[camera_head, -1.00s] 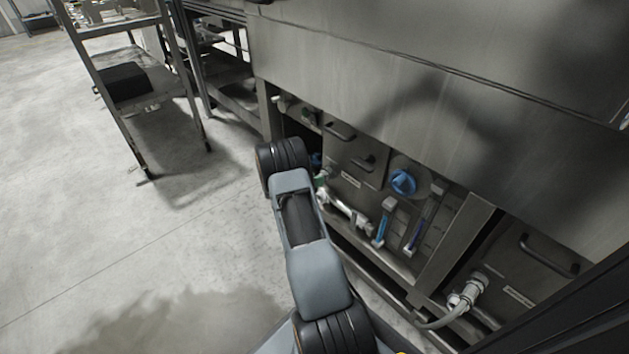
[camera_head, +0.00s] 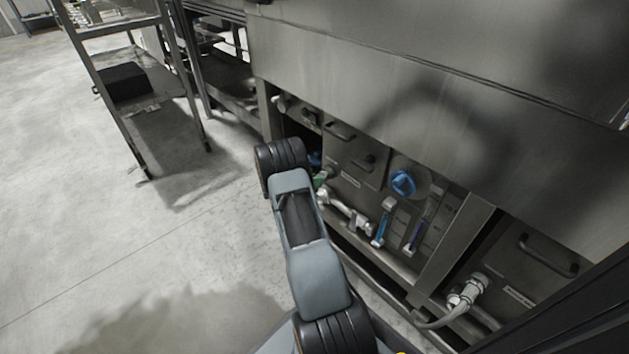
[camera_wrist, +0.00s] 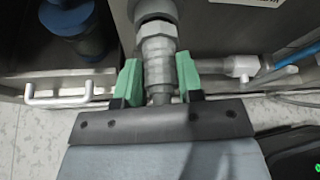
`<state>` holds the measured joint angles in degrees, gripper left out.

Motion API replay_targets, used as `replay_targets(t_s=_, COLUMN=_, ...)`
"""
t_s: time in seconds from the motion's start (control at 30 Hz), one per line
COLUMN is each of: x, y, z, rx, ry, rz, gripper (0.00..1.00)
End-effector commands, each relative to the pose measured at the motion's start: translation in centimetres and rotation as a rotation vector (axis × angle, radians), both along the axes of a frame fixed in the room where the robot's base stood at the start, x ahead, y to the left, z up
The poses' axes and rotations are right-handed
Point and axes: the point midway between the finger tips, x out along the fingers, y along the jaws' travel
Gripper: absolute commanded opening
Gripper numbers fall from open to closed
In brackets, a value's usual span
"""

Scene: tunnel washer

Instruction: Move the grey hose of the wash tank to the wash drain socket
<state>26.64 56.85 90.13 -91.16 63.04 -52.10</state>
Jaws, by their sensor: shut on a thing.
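In the wrist view a grey hose end with a metal coupling (camera_wrist: 158,52) stands between the green fingertips of my gripper (camera_wrist: 157,78). My gripper is shut on this coupling. The coupling's far end meets a dark round fitting (camera_wrist: 155,10) on a metal panel. I cannot tell whether it is fully seated there. In the head view my arm hides most of my gripper and the held hose; only a bit of green shows past the wrist. No readable label names the socket.
A second pale hose (camera_head: 468,292) is fitted at the lower right. A blue round cap (camera_head: 403,182) and blue-marked tubes (camera_head: 384,225) sit on the panel beside my arm. In the wrist view a white pipe fitting (camera_wrist: 238,67) lies close right. A metal rack (camera_head: 150,120) stands left; floor between is clear.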

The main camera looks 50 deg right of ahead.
Motion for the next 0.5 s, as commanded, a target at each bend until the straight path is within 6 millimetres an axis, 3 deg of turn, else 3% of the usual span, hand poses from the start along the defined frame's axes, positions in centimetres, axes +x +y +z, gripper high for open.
replay_targets(t_s=0.5, x=0.2, y=1.6, z=0.1, rx=-0.001, ry=0.001, rz=0.002, gripper=0.0)
